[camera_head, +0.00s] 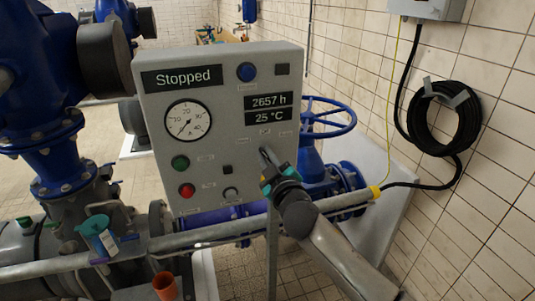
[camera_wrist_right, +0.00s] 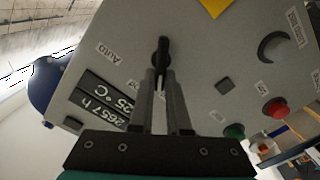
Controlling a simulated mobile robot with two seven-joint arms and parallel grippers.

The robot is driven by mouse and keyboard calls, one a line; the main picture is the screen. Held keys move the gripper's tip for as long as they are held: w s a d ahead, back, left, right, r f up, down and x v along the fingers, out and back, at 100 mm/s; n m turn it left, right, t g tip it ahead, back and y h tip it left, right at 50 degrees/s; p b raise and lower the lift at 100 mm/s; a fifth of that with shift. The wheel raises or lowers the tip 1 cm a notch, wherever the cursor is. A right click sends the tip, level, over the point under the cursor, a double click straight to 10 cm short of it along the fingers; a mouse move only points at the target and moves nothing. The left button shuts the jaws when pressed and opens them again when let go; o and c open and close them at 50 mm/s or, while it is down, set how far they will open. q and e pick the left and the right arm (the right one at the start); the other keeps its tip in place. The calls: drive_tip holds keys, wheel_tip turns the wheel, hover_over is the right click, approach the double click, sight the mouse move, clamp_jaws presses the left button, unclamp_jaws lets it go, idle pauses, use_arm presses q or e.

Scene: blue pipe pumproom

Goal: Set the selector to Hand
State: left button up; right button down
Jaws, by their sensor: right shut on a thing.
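The grey control panel (camera_head: 222,100) stands in the middle of the head view. The selector (camera_wrist_right: 162,48) is a small black handle on the panel face in the right wrist view, upright in that picture. A label "Auto" (camera_wrist_right: 107,50) lies to its left there; other nearby labels are too small or covered to read. My right gripper (camera_wrist_right: 162,72) is shut on the selector, with its two grey fingers around the handle. In the head view the right gripper (camera_head: 267,158) reaches the panel's lower right and hides most of the selector. My left gripper is not in view.
The panel display (camera_head: 182,77) reads "Stopped". A gauge (camera_head: 188,120), a green button (camera_head: 180,162) and a red button (camera_head: 187,190) sit left of the gripper. A blue handwheel (camera_head: 330,118) is close behind the panel's right side. Pipes crowd the left.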

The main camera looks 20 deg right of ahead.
drive_tip(key=shift+f+n, duration=0.15)
drive_tip(key=shift+n, duration=0.45)
drive_tip(key=c, duration=0.9)
unclamp_jaws()
drive_tip(key=s+b, duration=0.1)
drive_tip(key=s, duration=1.4)
drive_tip(key=shift+s+d+b, duration=0.1)
drive_tip(key=shift+d+b, duration=0.1)
drive_tip(key=shift+b, duration=0.1)
